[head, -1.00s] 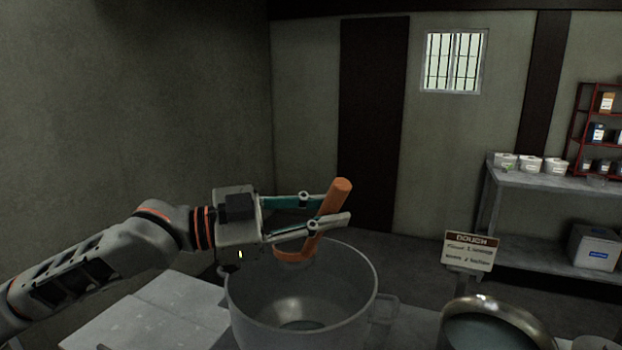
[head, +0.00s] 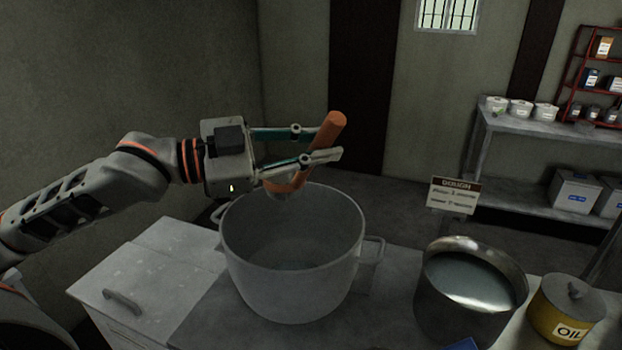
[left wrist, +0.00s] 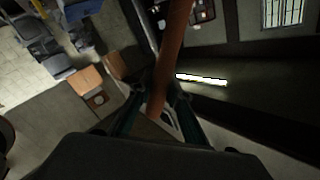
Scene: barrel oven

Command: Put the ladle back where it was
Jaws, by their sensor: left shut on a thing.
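The ladle (head: 328,132) has an orange-brown handle that leans up and to the right. My left gripper (head: 318,146) is shut on this handle in the head view. The ladle's lower end hangs above the far rim of a large grey pot (head: 290,275), and its bowl is hard to make out. In the left wrist view the handle (left wrist: 174,55) runs upward from between the fingers (left wrist: 160,105). My right gripper is in neither view.
A metal pot of pale liquid (head: 470,285) stands right of the large pot, with a yellow oil can (head: 566,312) beside it. A dough sign (head: 455,194) stands behind. A white-topped cabinet (head: 150,275) is at the left. A shelf with bowls (head: 540,125) stands at the back right.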

